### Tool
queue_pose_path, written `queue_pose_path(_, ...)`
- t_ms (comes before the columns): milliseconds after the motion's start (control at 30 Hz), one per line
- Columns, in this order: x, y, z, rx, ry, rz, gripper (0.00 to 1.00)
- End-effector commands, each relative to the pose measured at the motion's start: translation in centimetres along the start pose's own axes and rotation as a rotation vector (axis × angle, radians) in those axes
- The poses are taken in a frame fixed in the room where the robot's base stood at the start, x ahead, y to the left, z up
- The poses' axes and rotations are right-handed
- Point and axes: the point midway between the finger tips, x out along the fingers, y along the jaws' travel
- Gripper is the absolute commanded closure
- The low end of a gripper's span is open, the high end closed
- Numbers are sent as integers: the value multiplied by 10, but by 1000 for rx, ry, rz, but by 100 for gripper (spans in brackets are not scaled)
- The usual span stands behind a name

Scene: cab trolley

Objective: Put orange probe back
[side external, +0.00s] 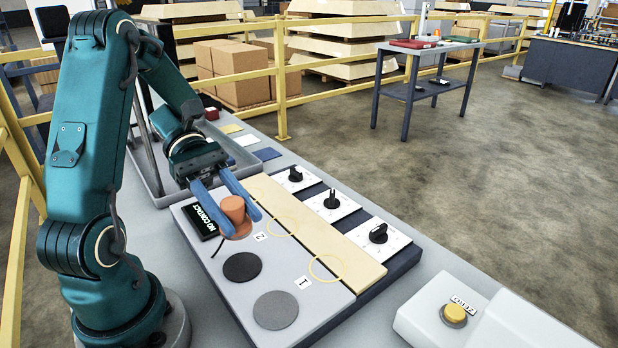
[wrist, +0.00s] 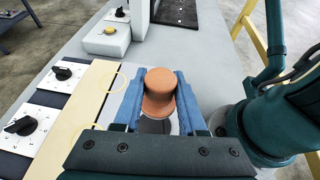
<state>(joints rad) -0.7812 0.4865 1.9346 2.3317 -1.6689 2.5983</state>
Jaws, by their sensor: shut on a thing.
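The orange probe (side external: 233,208) is upright between the blue fingers of my gripper (side external: 246,226), which is shut on it. It also shows in the wrist view (wrist: 160,80), between both fingers. An orange round patch (side external: 243,232) shows just below the probe on the grey board (side external: 205,262). I cannot tell whether the probe touches it. A black round pad (side external: 242,267) and a dark grey round pad (side external: 275,310) lie nearer the front on the board. The probe's lower end is partly hidden by a finger.
A wooden strip (side external: 335,245) with yellow rings and several black knobs on white plates (side external: 378,234) lie to the right. A yellow button (side external: 454,313) stands front right. A grey tray (side external: 158,190) is behind.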

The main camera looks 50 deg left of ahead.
Motion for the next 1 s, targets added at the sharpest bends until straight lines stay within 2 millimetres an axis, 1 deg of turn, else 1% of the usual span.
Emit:
queue_pose_path(100, -2, 0, -5, -10, -1, 23, 100)
queue_pose_path(267, 2, 0, -15, -13, -2, 24, 100)
queue_pose_path(500, 13, 0, -39, -15, -3, 23, 100)
queue_pose_path(700, 20, 0, -56, -12, 0, 24, 100)
queue_pose_path(833, 22, 0, -62, -12, 1, 24, 100)
queue_pose_path(1000, 24, 0, -66, -10, 2, 25, 100)
